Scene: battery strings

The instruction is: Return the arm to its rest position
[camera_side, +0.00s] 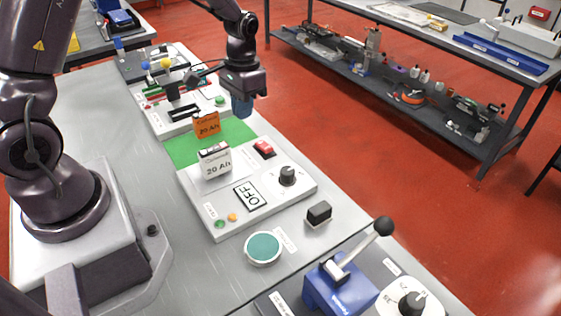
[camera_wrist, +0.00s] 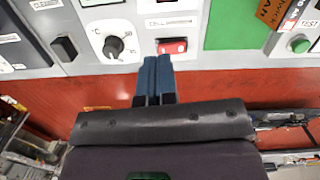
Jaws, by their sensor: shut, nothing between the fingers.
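My gripper (camera_side: 242,112) has blue fingers pointing down and hangs in the air by the far long edge of the bench, right of the green mat (camera_side: 185,150). In the wrist view the two blue fingers (camera_wrist: 154,64) are shut together with nothing between them. The red floor shows behind them, and their tips appear just below the red switch (camera_wrist: 172,46). An orange 20 Ah battery (camera_side: 206,124) stands upright at the mat. A white 20 Ah battery (camera_side: 215,160) stands upright on the white panel (camera_side: 262,203).
The panel carries a black knob (camera_side: 288,174) and an OFF display (camera_side: 250,195). Another panel (camera_side: 165,125) is beyond the mat. Open floor separates the benches.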

